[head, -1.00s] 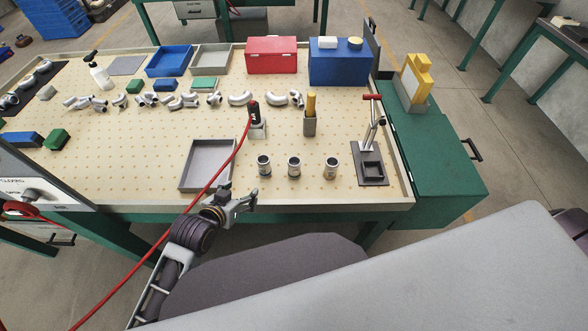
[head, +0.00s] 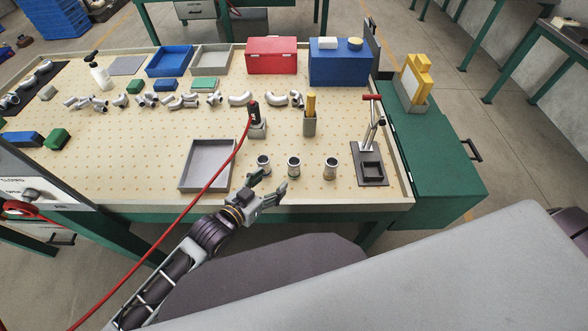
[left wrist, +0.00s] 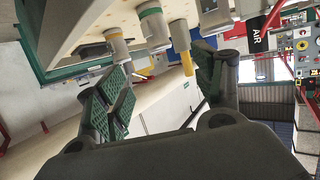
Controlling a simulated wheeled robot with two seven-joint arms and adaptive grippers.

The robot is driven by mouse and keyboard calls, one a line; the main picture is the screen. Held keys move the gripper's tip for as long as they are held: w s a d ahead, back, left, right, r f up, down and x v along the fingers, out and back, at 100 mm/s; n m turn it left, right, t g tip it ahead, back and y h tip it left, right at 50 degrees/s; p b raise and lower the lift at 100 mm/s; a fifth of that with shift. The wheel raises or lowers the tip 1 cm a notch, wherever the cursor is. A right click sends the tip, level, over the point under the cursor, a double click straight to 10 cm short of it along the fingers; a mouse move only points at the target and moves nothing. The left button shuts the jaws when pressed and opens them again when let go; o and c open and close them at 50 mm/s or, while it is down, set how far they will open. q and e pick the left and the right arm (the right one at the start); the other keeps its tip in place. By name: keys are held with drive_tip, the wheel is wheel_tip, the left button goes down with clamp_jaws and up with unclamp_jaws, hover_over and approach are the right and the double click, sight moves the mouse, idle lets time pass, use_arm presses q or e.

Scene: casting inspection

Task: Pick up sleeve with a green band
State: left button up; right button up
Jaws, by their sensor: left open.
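Three short metal sleeves stand upright in a row near the table's front edge: a left one (head: 264,164), a middle one (head: 294,168) and a right one (head: 331,168). The head view is too small to read their bands clearly. In the left wrist view a sleeve with a green band (left wrist: 153,25) stands between two others; it appears to be the middle one. My left gripper (head: 273,182) is open and empty, just in front of the left and middle sleeves. Its spread fingers (left wrist: 165,75) also show in the left wrist view. My right gripper is not in view.
A grey tray (head: 205,165) lies left of the sleeves. A black-and-red air tool (head: 254,114) and a yellow-handled tool (head: 311,104) stand behind them. A clamp stand (head: 371,165) is at the right. A red hose (head: 150,245) runs past my left arm.

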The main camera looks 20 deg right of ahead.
use_arm(q)
drive_tip(key=shift+w, duration=0.1)
approach(297, 158)
drive_tip(key=shift+f+x, duration=0.15)
drive_tip(key=shift+x, duration=0.6)
drive_tip(key=shift+f+x, duration=0.15)
drive_tip(key=shift+x, duration=0.65)
drive_tip(key=shift+x, duration=2.5)
drive_tip(key=shift+c, duration=0.4)
drive_tip(key=shift+r, duration=0.15)
drive_tip(key=c, duration=1.3)
drive_tip(key=shift+r, duration=5)
